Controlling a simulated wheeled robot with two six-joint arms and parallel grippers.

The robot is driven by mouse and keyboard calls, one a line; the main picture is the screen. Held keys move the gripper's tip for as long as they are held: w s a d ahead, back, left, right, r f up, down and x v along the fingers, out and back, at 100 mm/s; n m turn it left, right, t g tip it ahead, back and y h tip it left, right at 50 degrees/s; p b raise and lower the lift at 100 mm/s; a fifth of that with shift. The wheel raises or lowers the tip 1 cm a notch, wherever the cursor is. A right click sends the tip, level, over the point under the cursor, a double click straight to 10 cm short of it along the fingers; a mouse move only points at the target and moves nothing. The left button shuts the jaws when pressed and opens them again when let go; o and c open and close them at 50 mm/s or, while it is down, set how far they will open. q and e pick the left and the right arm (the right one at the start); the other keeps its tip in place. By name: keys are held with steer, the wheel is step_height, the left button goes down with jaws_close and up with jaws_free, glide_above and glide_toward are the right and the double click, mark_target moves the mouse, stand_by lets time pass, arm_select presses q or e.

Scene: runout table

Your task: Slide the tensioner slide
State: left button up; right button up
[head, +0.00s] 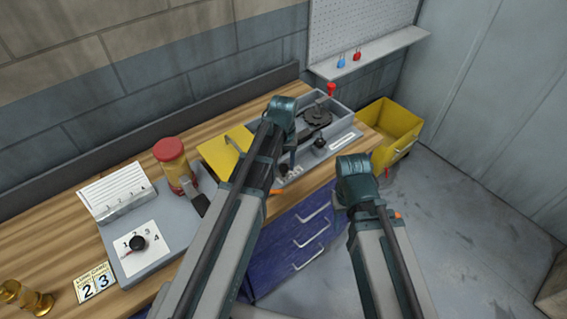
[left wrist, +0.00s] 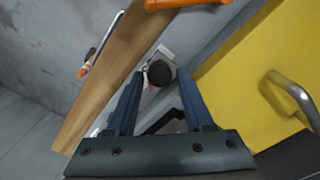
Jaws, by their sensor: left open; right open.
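In the left wrist view a round black knob (left wrist: 159,74) stands on a small pale base with a red mark beside it. It looks like the tensioner slide's knob. My left gripper (left wrist: 158,80) is open, its two blue fingers on either side of the knob in the picture; I cannot tell whether they touch it. In the head view a black knob (head: 319,143) sits on the front of the grey machine box (head: 345,123), right of my left gripper (head: 290,162). My left arm hides part of the box. My right arm's wrist shows, but its fingers do not.
A yellow panel (head: 221,153) with a metal handle lies beside the box. Blue drawers (head: 290,245) are below. A yellow bin (head: 390,125) is at the right.

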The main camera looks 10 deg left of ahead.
mark_target(284, 167)
arm_select(q)
step_height(284, 167, up, 13)
steer(key=p, duration=1.2)
steer(key=shift+r+p, duration=0.15)
steer(key=shift+p, duration=0.2)
steer(key=s+d+f+m+b, duration=0.2)
steer(key=s+d+f+b, duration=0.2)
steer(key=s+f+b, duration=0.2)
steer(key=s+d+f+m+y+b, duration=0.1)
steer(key=s+d+f+m+b, duration=0.2)
steer(key=s, duration=0.7)
step_height(284, 167, down, 3)
steer(key=d+b, duration=0.2)
steer(key=b, duration=0.1)
steer(key=shift+s+d, duration=0.25)
steer(key=shift+s, duration=0.15)
